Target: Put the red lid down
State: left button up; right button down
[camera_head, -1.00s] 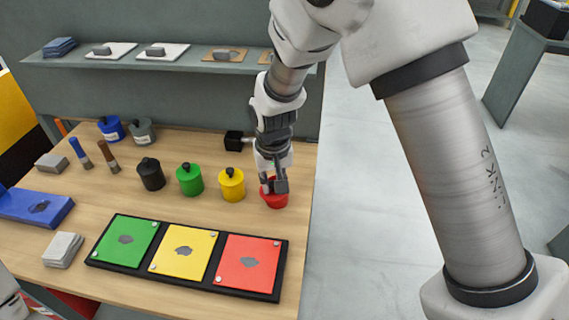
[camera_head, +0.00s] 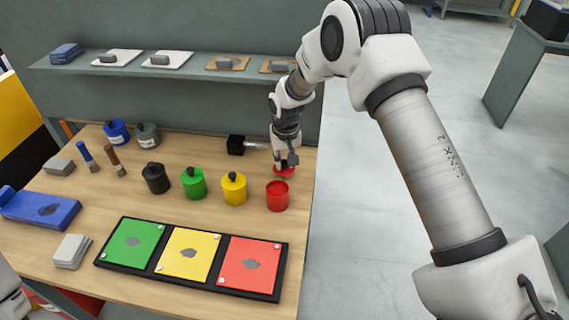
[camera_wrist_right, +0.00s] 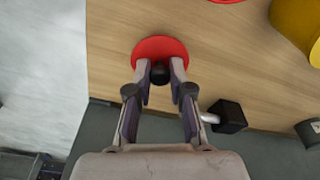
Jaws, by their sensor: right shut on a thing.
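My right gripper (camera_head: 287,161) is shut on the black knob (camera_wrist_right: 159,74) of the red lid (camera_head: 284,172). The round red lid also shows in the right wrist view (camera_wrist_right: 160,48), between and beyond the fingertips. It is behind the red pot (camera_head: 277,197), over the back right of the wooden table (camera_head: 200,232). I cannot tell whether the lid touches the table. The red pot stands open, apart from the lid; its edge shows at the top of the right wrist view. My left gripper is out of view.
A black-headed hammer (camera_head: 236,145) lies just left of the lid. Yellow (camera_head: 234,190), green (camera_head: 194,184) and black (camera_head: 156,179) lidded pots stand left of the red pot. A shelf (camera_head: 200,68) rises behind. The table's right edge is close.

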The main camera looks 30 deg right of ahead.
aim_at(286, 171)
jog(key=shift+f, duration=0.85)
jog(key=shift+w+d+f+p, duration=0.15)
jog(key=shift+f+p, duration=0.1)
jog(key=shift+p, duration=0.2)
jog(key=shift+f, duration=0.3)
jog(key=c, duration=1)
grip_release()
jog(key=shift+c, duration=0.2)
jog(key=shift+r, duration=0.2)
notch_tip(286, 171, up, 12)
jog(key=s+b, duration=0.1)
jog(key=b, duration=0.1)
jog(key=shift+s+a, duration=0.2)
